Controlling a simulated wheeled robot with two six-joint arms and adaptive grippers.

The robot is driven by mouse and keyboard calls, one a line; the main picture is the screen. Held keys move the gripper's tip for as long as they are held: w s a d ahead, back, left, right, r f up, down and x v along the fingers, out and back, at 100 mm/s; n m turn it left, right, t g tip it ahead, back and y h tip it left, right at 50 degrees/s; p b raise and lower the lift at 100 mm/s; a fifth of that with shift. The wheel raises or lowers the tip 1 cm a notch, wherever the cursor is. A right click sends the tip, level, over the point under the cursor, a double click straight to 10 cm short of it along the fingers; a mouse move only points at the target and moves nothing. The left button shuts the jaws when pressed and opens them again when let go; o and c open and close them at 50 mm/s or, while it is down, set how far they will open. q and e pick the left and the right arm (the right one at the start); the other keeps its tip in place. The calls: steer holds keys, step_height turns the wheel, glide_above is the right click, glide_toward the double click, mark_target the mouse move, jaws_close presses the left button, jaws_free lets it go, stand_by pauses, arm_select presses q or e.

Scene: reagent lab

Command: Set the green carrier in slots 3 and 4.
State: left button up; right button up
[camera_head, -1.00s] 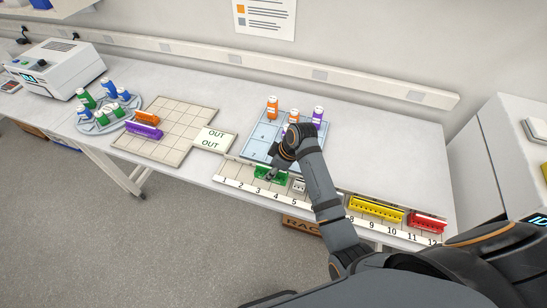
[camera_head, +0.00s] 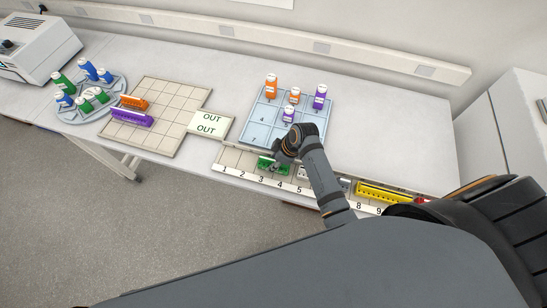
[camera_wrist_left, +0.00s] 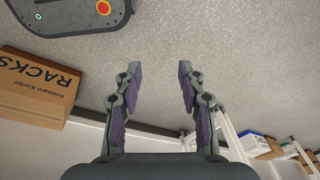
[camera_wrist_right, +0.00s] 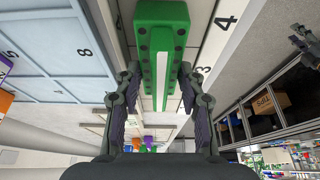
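The green carrier (camera_head: 272,166) lies on the numbered rail (camera_head: 231,159) beside the labels 3 and 4. In the right wrist view the carrier (camera_wrist_right: 161,28) runs lengthwise along the numbers 3 and 4. It looks level, but whether it is fully seated is hard to see. My right gripper (camera_wrist_right: 159,72) is open, with its fingertips on either side of the carrier's near end; I cannot tell whether they touch it. In the head view my right wrist partly covers the carrier. My left gripper (camera_wrist_left: 159,68) is open and empty above the floor.
A blue grid tray (camera_head: 262,123) with orange and purple bottles stands just behind the rail. A yellow carrier (camera_head: 384,192) sits farther right on the rail. A beige grid board (camera_head: 181,112) holds an orange and a purple carrier (camera_head: 131,117). A RACKS box (camera_wrist_left: 36,88) is on the floor.

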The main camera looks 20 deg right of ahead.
steer(key=o, duration=0.4)
steer(key=shift+s+d+r, duration=0.15)
steer(key=shift+s+r, duration=0.1)
steer(key=shift+s, duration=0.35)
steer(key=shift+w+f, duration=0.1)
steer(key=shift+w, duration=0.2)
steer(key=b+v, duration=0.1)
steer(key=v, duration=0.2)
steer(key=b+v, duration=0.2)
steer(key=v, duration=0.6)
steer(key=shift+d, duration=0.1)
arm_select(q)
steer(key=s+f, duration=0.3)
steer(key=shift+s+a+f, duration=0.1)
steer(key=shift+a, duration=0.15)
arm_select(e)
steer(key=shift+s+r, duration=0.25)
steer(key=shift+r, duration=0.2)
